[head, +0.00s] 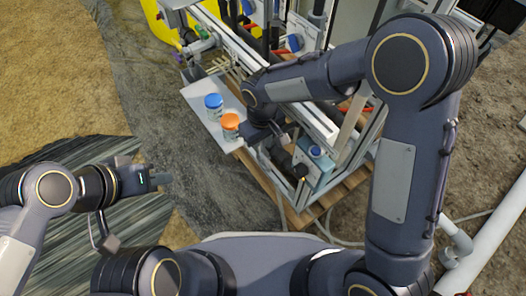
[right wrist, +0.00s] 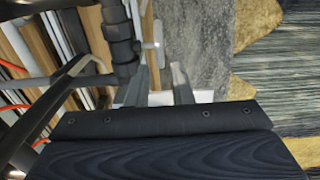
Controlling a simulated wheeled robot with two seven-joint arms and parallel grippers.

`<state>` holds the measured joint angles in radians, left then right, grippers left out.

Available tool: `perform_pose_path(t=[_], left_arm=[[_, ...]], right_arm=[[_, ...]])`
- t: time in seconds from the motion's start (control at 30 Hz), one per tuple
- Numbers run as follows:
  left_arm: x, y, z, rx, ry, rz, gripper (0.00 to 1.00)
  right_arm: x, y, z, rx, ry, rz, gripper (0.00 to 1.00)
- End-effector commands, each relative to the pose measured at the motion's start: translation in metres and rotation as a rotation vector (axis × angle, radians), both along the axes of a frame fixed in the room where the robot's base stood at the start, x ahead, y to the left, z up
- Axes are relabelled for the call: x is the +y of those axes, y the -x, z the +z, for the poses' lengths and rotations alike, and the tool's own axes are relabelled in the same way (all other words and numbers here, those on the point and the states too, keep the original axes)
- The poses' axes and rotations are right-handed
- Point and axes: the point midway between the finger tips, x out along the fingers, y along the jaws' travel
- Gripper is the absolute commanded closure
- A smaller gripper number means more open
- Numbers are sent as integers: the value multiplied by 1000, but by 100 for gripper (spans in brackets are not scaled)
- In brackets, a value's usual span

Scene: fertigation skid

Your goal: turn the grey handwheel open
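In the right wrist view a light grey part (right wrist: 152,45) sticks out from a dark pipe fitting (right wrist: 121,45). It may be the grey handwheel seen nearly edge-on, but I cannot be sure. My right gripper (right wrist: 160,86) has its two fingers apart, with nothing seen held between them; the grey part lies just beyond the fingers. In the head view my right gripper (head: 287,132) is at the skid's near end, partly hidden by my arm, and no grey handwheel can be made out clearly. My left gripper (head: 160,180) is away from the skid, over the ground at left.
A white shelf (head: 205,124) holds a blue-lidded jar (head: 213,107) and an orange-lidded jar (head: 230,127) beside my right wrist. A light blue pump box (head: 314,170) stands on a wooden pallet (head: 340,190). A white pipe (head: 500,235) lies at right. Open ground is at left.

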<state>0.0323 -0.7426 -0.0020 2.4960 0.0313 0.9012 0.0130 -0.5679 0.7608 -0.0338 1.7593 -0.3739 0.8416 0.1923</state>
Motion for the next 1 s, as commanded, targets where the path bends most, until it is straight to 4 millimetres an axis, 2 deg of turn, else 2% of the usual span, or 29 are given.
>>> perform_pose_path(t=[0.03, 0.1, 0.33, 0.7, 0.87, 1.0], left_arm=[[0, 0, -8, 0, 0, 0, 80], [0, 0, -14, 0, 0, 0, 80], [0, 0, -25, 0, 0, 0, 80], [0, 0, -27, 0, 0, 0, 80], [0, 0, -27, 0, 0, 0, 80], [0, 0, -26, 0, 0, 0, 80]], right_arm=[[-1, 0, -14, 2, 2, -1, 80], [-1, 0, -26, 3, 2, -1, 80], [-1, 0, -54, 3, 1, -2, 80], [-1, 0, -59, 1, 0, -2, 80], [-1, 0, -59, 1, 0, -2, 99], [-1, 0, -58, 2, 0, -2, 100]])
